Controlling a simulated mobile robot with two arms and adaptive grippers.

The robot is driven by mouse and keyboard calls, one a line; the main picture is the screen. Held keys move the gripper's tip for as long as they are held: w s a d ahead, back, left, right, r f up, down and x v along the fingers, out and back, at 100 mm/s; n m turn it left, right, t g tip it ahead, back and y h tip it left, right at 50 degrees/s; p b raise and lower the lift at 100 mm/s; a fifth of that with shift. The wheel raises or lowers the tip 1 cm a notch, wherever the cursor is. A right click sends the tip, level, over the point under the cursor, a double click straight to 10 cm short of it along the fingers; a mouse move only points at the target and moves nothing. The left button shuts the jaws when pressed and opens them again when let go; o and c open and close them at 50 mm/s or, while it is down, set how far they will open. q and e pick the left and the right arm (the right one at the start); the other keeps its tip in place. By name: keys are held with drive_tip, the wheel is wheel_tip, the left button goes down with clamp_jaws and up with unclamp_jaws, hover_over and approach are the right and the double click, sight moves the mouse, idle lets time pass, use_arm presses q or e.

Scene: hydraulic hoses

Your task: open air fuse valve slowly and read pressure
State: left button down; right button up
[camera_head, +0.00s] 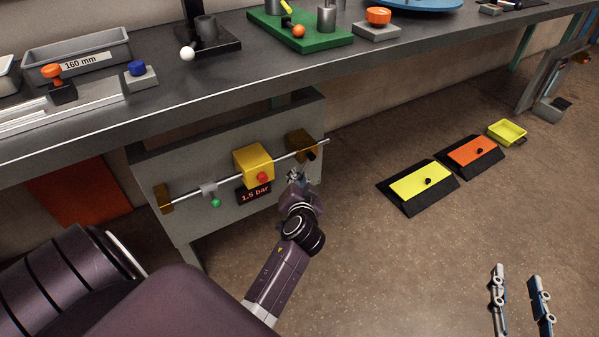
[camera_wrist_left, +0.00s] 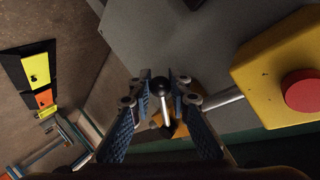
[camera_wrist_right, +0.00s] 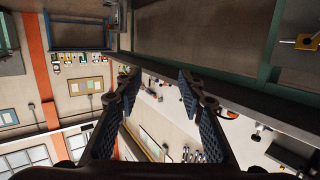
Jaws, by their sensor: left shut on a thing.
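A grey panel (camera_head: 230,213) hangs under the bench and carries a metal pipe. A brass valve block (camera_head: 301,143) sits near the pipe's right end; its lever (camera_wrist_left: 167,108) has a black ball knob. A dark display (camera_head: 254,194) below the yellow box reads 1.5 bar in orange. My left gripper (camera_head: 297,176) is shut on the lever, with the knob between its fingertips in the left wrist view (camera_wrist_left: 161,86). My right gripper (camera_head: 520,290) is open and empty at the lower right, apart from everything, and its spread fingers show in the right wrist view (camera_wrist_right: 160,82).
A yellow box (camera_head: 254,164) with a red button (camera_head: 262,178) sits on the pipe left of the valve. A green knob (camera_head: 215,203) hangs further left. The bench top (camera_head: 225,70) overhangs the panel. Yellow and orange floor ramps (camera_head: 420,180) lie right; floor between is clear.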

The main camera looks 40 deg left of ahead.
use_arm(q)
drive_tip(key=shift+s+r+p, duration=0.15)
drive_tip(key=shift+r+p, duration=0.05)
drive_tip(key=shift+p, duration=0.5)
drive_tip(key=shift+s+m+g+p, duration=0.1)
drive_tip(key=shift+m+g+p, duration=0.3)
drive_tip(key=shift+p, duration=0.3)
use_arm(e)
drive_tip(key=s+d+f+g+h, duration=0.1)
drive_tip(key=s+d+f+g, duration=0.1)
drive_tip(key=s+f+g, duration=0.2)
drive_tip(key=s+d+f+g+h, duration=0.1)
drive_tip(key=s+d+f+g, duration=0.1)
drive_tip(key=s+f+g, duration=0.2)
drive_tip(key=s+f, duration=0.3)
drive_tip(key=f, duration=0.3)
drive_tip(key=shift+d+g, duration=0.35)
drive_tip(key=shift+g, duration=0.05)
use_arm(q)
drive_tip(key=c, duration=1.8)
unclamp_jaws()
use_arm(e)
drive_tip(key=shift+f, duration=0.15)
